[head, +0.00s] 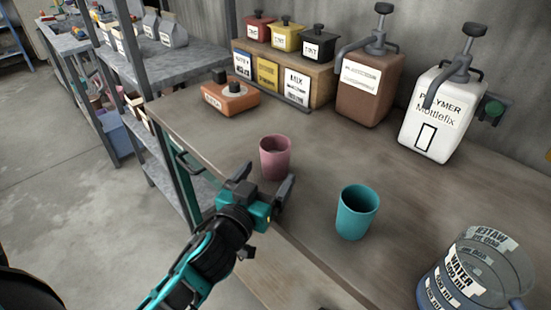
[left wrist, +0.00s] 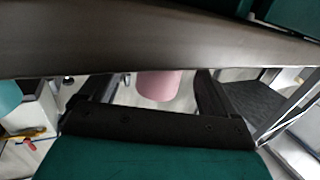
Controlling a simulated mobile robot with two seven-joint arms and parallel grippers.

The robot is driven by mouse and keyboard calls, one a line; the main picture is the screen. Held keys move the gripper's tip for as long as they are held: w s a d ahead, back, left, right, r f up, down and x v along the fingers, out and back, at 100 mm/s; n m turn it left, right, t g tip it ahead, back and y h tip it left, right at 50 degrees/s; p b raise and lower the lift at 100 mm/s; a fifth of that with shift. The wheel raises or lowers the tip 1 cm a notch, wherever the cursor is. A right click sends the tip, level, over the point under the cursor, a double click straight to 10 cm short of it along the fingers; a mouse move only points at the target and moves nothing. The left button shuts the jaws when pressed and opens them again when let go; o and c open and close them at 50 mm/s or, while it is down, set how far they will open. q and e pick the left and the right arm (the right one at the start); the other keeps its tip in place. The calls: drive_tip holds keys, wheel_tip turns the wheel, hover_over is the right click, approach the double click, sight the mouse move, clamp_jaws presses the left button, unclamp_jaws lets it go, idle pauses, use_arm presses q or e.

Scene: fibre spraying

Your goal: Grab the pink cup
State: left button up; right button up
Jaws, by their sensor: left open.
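The pink cup (head: 275,157) stands upright on the workbench near its front edge. My left gripper (head: 266,179) is open, just in front of the cup, with a finger on either side of its near side. In the left wrist view the pink cup (left wrist: 157,84) shows in the gap between the two dark fingers of my left gripper (left wrist: 152,92), its upper part cut off by a brown band. I cannot tell how deep between the fingers it is, and no contact shows. My right gripper is not in view.
A teal cup (head: 357,212) stands right of the pink one. A clear water jug (head: 470,275) is at the bottom right. An orange device (head: 230,98), a brown dispenser (head: 368,88) and a white polymer dispenser (head: 440,115) stand at the back. A metal shelf (head: 180,68) is left.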

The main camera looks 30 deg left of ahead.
sight(270, 168)
use_arm(q)
drive_tip(key=shift+w+a+f, duration=0.1)
drive_tip(key=shift+w+a, duration=0.1)
drive_tip(key=shift+w, duration=1.25)
drive_tip(key=shift+w+a+f, duration=0.1)
drive_tip(key=shift+w+a, duration=0.05)
drive_tip(key=shift+w, duration=1.25)
drive_tip(key=c, duration=1)
drive_tip(key=shift+s+r, duration=0.1)
drive_tip(key=shift+r, duration=0.05)
